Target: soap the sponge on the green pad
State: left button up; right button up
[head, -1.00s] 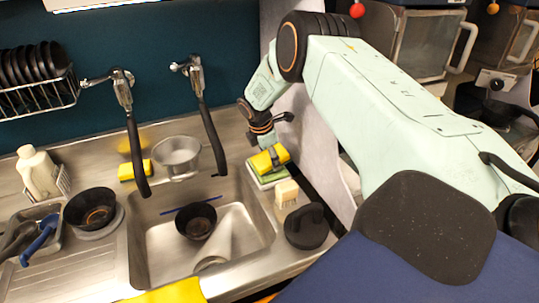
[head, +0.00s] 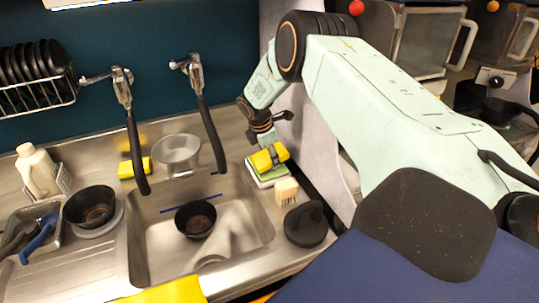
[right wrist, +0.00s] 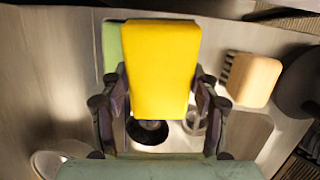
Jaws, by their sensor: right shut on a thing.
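The yellow sponge (head: 269,158) is held by my right gripper (head: 268,148) at the right rim of the sink in the head view. In the right wrist view the sponge (right wrist: 160,65) stands between the two dark fingers, which press on its sides. The green pad (head: 266,180) lies under the sponge, on the counter right of the basin. Its edge shows at the left of the sponge in the wrist view (right wrist: 111,48). Whether sponge and pad touch is hard to tell. My left gripper is not in view.
A wooden brush (head: 286,191) and a dark round object (head: 305,224) stand in front of the pad. The sink basin (head: 235,238) holds a dark bowl (head: 195,219). A second yellow sponge (head: 133,168) lies behind the sink. A faucet (head: 206,125) rises left of my gripper.

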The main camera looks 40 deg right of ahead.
jog(key=shift+w+f, duration=0.1)
jog(key=shift+f, duration=0.1)
jog(key=shift+f, duration=0.1)
jog(key=shift+f+b, duration=0.2)
jog(key=shift+b, duration=0.15)
jog(key=shift+f+b, duration=0.45)
jog(key=shift+f, duration=0.15)
dwell(1.9)
jog(key=shift+r+p, duration=2.8)
jog(key=shift+r, duration=0.8)
